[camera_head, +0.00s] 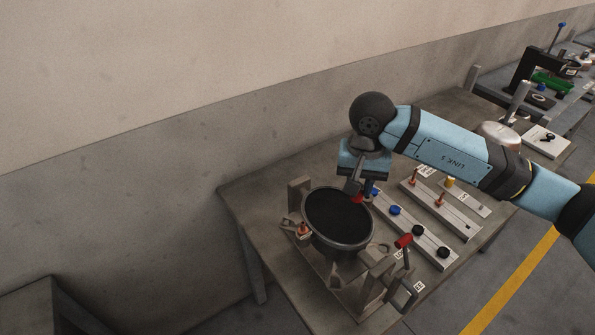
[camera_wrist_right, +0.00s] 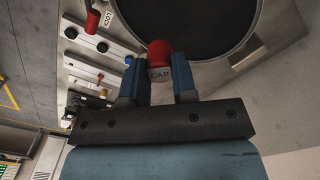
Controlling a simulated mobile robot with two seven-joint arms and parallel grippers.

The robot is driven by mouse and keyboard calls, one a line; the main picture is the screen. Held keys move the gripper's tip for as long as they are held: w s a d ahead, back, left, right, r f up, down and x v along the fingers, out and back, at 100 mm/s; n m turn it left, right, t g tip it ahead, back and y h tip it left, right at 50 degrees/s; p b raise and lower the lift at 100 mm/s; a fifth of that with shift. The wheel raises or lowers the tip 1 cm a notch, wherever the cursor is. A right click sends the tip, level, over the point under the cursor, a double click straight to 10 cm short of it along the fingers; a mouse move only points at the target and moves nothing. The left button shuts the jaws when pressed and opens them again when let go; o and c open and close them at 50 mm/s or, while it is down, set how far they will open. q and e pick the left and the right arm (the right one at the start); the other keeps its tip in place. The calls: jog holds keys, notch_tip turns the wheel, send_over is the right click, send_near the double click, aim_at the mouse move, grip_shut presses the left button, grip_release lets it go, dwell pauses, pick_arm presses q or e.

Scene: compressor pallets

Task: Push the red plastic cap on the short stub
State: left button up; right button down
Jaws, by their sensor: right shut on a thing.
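The red plastic cap (camera_wrist_right: 160,53) is between the fingertips of my right gripper (camera_wrist_right: 160,82) in the right wrist view, with a pale piece marked "CAP" below its red end. My right gripper (camera_head: 362,187) points down over that rim and is shut on the cap. The short stub cannot be made out; the cap, gripper or vessel wall may hide it. I cannot tell whether the cap touches it. My left gripper is not in view.
The vessel stands in a fixture with upright posts. A red-ended lever (camera_head: 403,241) rises at its right front. Light rails (camera_head: 425,237) with blue and black caps lie to the right on the table (camera_head: 262,190). A wall is behind; the table's left corner is bare.

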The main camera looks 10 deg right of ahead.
jog(key=shift+w+a+r+m, duration=0.15)
jog(key=shift+a+m, duration=0.1)
jog(key=shift+m, duration=0.3)
jog(key=shift+a+r+m, duration=0.15)
jog(key=shift+a+m, duration=0.05)
jog(key=shift+m, duration=0.35)
jog(key=shift+a+r+m+p, duration=0.2)
jog(key=shift+a+m+p, duration=0.1)
jog(key=shift+m, duration=0.5)
jog(key=m, duration=0.2)
jog(key=a+m, duration=0.1)
jog(key=shift+s+r+m+p, duration=0.3)
jog(key=shift+s+r+p, duration=0.05)
jog(key=shift+s, duration=0.05)
jog(key=m, duration=0.2)
jog(key=a+m, duration=0.1)
jog(key=shift+s+a+r+p, duration=0.1)
jog(key=shift+s+r+p, duration=0.1)
jog(key=shift+r+p, duration=0.15)
jog(key=s+a+r+m+p, duration=0.1)
jog(key=a+m, duration=0.3)
jog(key=m, duration=1)
jog(key=s+a+r+m+p, duration=0.2)
jog(key=a+r+m+p, duration=0.2)
jog(key=m, duration=1)
jog(key=shift+s+a+m, duration=0.15)
jog(key=shift+a+m, duration=0.15)
jog(key=shift+a, duration=0.3)
